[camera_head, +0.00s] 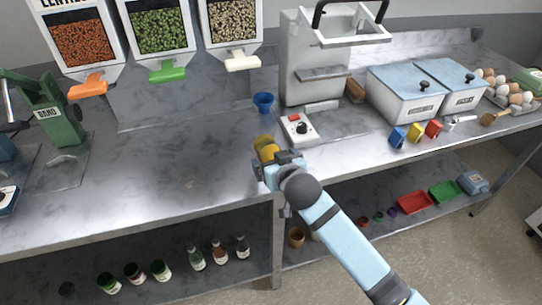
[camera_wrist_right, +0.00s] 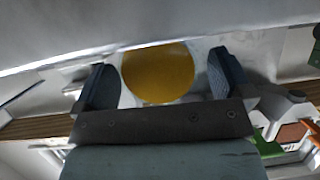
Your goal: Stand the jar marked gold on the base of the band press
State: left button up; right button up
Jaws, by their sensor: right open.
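A yellow-gold round thing (camera_head: 265,143), apparently the gold jar, is at the counter's front part, just beyond my right gripper (camera_head: 270,163). No marking on it is readable. In the right wrist view its round yellow face (camera_wrist_right: 158,88) lies between the two spread fingers of my right gripper (camera_wrist_right: 163,72), with a gap on each side. The gripper is open, and I see no finger touching it. The green band press (camera_head: 60,115), labelled BAND, stands at the left of the counter, its flat grey base (camera_head: 50,177) in front and bare. My left gripper is not in view.
A blue cup (camera_head: 263,101) and a white switch box (camera_head: 299,129) are close to the right gripper. Dispensers with an orange spout (camera_head: 88,88) and others stand behind. The counter (camera_head: 170,165) between press and gripper is clear. Several bottles and jars are on the lower shelf.

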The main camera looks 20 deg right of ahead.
jog(key=shift+w+f, duration=0.3)
jog(key=shift+w, duration=0.3)
jog(key=shift+r, duration=0.1)
jog(key=c, duration=1.3)
notch_tip(320, 180, up, 9)
jog(key=shift+p, duration=0.55)
jog(key=shift+r, duration=0.5)
pick_arm(q)
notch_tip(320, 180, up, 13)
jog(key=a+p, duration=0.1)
jog(key=p, duration=1.3)
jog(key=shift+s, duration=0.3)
pick_arm(e)
jog(key=shift+m+h, duration=0.3)
jog(key=shift+h, duration=0.1)
jog(key=s+d+r, duration=0.2)
jog(key=s, duration=0.1)
jog(key=s+d+r, duration=0.2)
jog(key=s, duration=0.2)
jog(key=s+d+r, duration=0.3)
jog(key=shift+s+d, duration=0.1)
jog(key=shift+s, duration=0.25)
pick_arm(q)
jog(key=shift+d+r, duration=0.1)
pick_arm(e)
jog(key=shift+f, duration=0.1)
